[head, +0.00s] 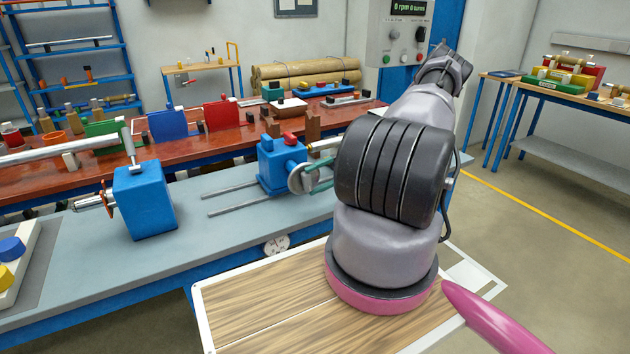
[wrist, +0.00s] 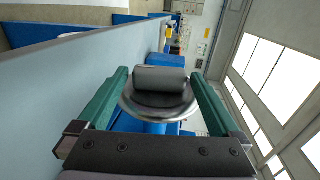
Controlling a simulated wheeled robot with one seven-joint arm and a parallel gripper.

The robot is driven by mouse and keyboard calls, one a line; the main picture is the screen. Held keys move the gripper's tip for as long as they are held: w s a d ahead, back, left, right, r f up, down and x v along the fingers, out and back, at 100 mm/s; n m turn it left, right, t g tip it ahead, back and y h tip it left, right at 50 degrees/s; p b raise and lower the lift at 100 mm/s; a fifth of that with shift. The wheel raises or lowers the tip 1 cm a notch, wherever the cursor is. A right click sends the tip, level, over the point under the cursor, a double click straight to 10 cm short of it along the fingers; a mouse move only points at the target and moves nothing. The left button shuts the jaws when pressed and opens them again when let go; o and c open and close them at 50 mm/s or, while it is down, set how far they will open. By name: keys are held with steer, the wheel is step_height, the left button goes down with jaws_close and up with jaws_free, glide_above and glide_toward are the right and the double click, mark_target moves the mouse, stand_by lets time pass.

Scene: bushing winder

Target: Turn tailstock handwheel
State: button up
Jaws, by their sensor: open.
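The tailstock (head: 280,166) is a blue block on the winder bed in the head view, with a small red part on top. Its grey metal handwheel (head: 298,178) faces my gripper (head: 318,178). In the wrist view the round handwheel (wrist: 150,110) is straight ahead, with a grey cylindrical grip (wrist: 160,80) across it. My gripper's green fingers (wrist: 159,75) are open, one on each side of the wheel and grip. I cannot tell whether either finger touches the wheel. My arm hides the area to the right of the tailstock in the head view.
The grey winder bed (head: 225,215) carries two rails (head: 235,198) and a blue headstock (head: 146,200) at left. Behind is a red bench (head: 205,147) with coloured parts. A control box (head: 400,35) is on the back wall. Open floor (head: 545,200) lies right.

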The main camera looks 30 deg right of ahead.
steer(key=d+r, duration=0.1)
steer(key=d, duration=0.9)
steer(key=shift+w+d+r, duration=0.15)
steer(key=shift+d+r, duration=0.05)
steer(key=shift+r, duration=0.15)
steer(key=s+a+r+g+h, duration=0.1)
steer(key=a+r+h, duration=0.55)
steer(key=r, duration=0.65)
steer(key=a+r+h, duration=0.5)
steer(key=a+r, duration=0.3)
steer(key=r, duration=0.5)
steer(key=s+a+r+m+t+h, duration=0.1)
steer(key=s+a+r+m+t, duration=0.1)
steer(key=s+a+r+t, duration=0.2)
steer(key=s+a+r+m+t+h, duration=0.1)
steer(key=s+a+r+t, duration=0.3)
steer(key=s+a+r, duration=0.4)
steer(key=shift+s+r+m+t, duration=0.3)
steer(key=shift+s+r+m, duration=0.5)
steer(key=shift+s+r, duration=2.35)
steer(key=shift+s+f+h, duration=0.35)
steer(key=shift+s+f, duration=0.7)
steer(key=shift+f, duration=0.05)
